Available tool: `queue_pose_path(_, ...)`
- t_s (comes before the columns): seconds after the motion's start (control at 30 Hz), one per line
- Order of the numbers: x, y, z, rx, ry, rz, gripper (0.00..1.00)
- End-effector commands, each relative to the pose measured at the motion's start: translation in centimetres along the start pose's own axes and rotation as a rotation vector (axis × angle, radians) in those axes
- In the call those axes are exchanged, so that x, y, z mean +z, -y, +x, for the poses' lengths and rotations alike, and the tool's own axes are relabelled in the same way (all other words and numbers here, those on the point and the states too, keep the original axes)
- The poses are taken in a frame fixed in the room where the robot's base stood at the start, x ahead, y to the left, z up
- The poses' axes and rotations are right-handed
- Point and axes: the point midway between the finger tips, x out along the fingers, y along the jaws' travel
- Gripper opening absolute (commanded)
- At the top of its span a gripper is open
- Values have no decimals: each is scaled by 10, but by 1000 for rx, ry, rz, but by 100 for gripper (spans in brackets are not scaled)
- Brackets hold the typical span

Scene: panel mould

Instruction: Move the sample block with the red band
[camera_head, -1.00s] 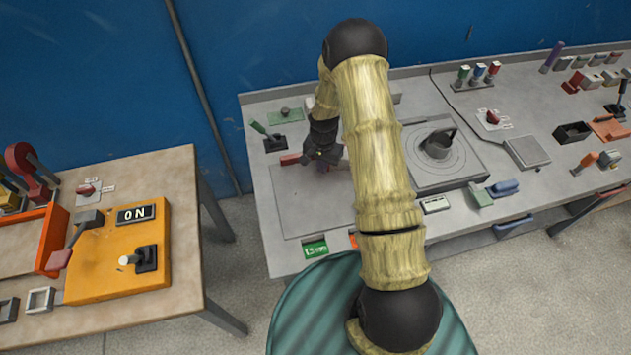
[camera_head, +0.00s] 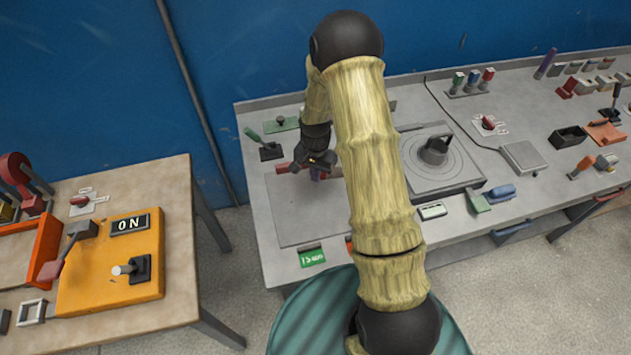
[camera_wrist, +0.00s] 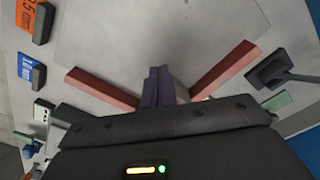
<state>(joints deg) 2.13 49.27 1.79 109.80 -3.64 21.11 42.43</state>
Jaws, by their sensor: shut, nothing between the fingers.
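My gripper (camera_head: 316,172) is over the back of the grey panel plate (camera_head: 290,222) on the right bench, below my bent arm. In the wrist view its purple fingers (camera_wrist: 157,86) are together with nothing between them. A small pale grey piece (camera_wrist: 182,93) shows just right of the fingers; I cannot tell what it is. Two red bars lie at the sides, left (camera_wrist: 100,89) and right (camera_wrist: 225,69), apart from the fingers. I cannot make out a block with a red band. Several small blocks (camera_head: 592,80) stand at the back right, too small to tell apart. My arm hides part of the bench.
A green-handled lever (camera_head: 268,149) stands left of the gripper. The left table holds an orange box (camera_head: 112,262) reading ON. The plate's front is clear.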

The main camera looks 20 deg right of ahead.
Motion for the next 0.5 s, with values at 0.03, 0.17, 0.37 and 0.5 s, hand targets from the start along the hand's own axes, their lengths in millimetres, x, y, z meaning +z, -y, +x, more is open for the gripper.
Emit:
queue_pose_path(0.03, 2, 3, -6, -3, -3, -5, 0)
queue_pose_path(0.17, 4, 6, -27, -4, -2, -11, 0)
queue_pose_path(0.37, 5, 6, -51, -2, 0, -15, 0)
queue_pose_path(0.5, 4, 3, -57, -1, 2, -8, 0)
